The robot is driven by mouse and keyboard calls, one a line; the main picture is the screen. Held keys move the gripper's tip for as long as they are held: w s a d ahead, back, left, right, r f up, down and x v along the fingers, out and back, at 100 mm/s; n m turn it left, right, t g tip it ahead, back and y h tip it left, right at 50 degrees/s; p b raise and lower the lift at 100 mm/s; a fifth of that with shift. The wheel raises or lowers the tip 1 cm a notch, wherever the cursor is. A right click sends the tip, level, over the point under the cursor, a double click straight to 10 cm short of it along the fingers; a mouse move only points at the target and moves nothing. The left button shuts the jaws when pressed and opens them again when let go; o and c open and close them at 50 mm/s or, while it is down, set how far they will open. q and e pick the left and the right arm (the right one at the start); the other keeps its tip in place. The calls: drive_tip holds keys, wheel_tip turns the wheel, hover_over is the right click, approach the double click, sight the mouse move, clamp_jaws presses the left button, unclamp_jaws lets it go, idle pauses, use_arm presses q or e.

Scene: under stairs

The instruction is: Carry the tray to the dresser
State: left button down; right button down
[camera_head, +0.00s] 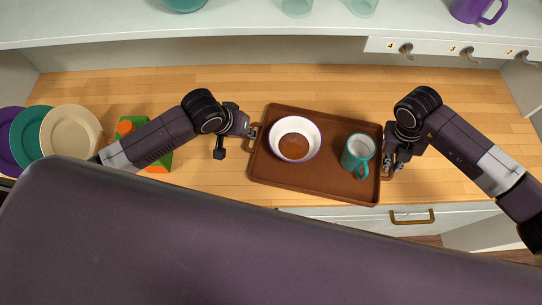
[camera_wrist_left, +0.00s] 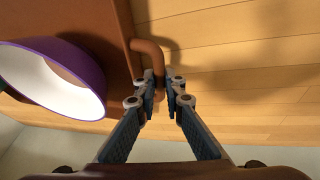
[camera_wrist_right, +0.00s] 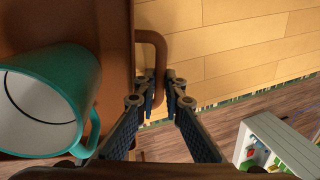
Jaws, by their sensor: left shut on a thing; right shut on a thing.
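The brown tray (camera_head: 315,184) is over the wooden counter, slightly tilted in the picture, with a handle at each short end. A white bowl with a purple outside (camera_head: 294,139) and brown contents sits on its left part; a teal mug (camera_head: 357,154) stands on its right part. My left gripper (camera_head: 250,131) is shut on the left handle, which shows in the left wrist view (camera_wrist_left: 148,48). My right gripper (camera_head: 388,163) is shut on the right handle, which shows in the right wrist view (camera_wrist_right: 152,40). I cannot tell whether the tray touches the counter. No dresser is clearly identifiable.
Purple, teal and cream plates (camera_head: 70,133) stand at the counter's left, beside a green and orange carton (camera_head: 158,160) partly behind my left arm. Bare counter (camera_head: 480,110) lies right of my right arm.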

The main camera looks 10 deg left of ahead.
use_arm(q)
drive_tip(key=c, duration=2.5)
unclamp_jaws()
drive_tip(key=shift+f, duration=0.25)
use_arm(e)
drive_tip(key=c, duration=2.5)
unclamp_jaws()
drive_tip(key=shift+f, duration=0.25)
use_arm(q)
drive_tip(key=o, duration=0.5)
drive_tip(key=shift+r, duration=0.1)
use_arm(e)
drive_tip(key=o, duration=0.5)
drive_tip(key=shift+r, duration=0.1)
use_arm(q)
drive_tip(key=v, duration=0.8)
use_arm(e)
drive_tip(key=r, duration=0.4)
drive_tip(key=a+r, duration=0.1)
drive_tip(key=r, duration=0.3)
drive_tip(key=a+r, duration=0.1)
drive_tip(key=r, duration=0.2)
drive_tip(key=shift+a+r, duration=0.15)
drive_tip(key=shift+r, duration=0.25)
drive_tip(key=shift+s+f, duration=0.1)
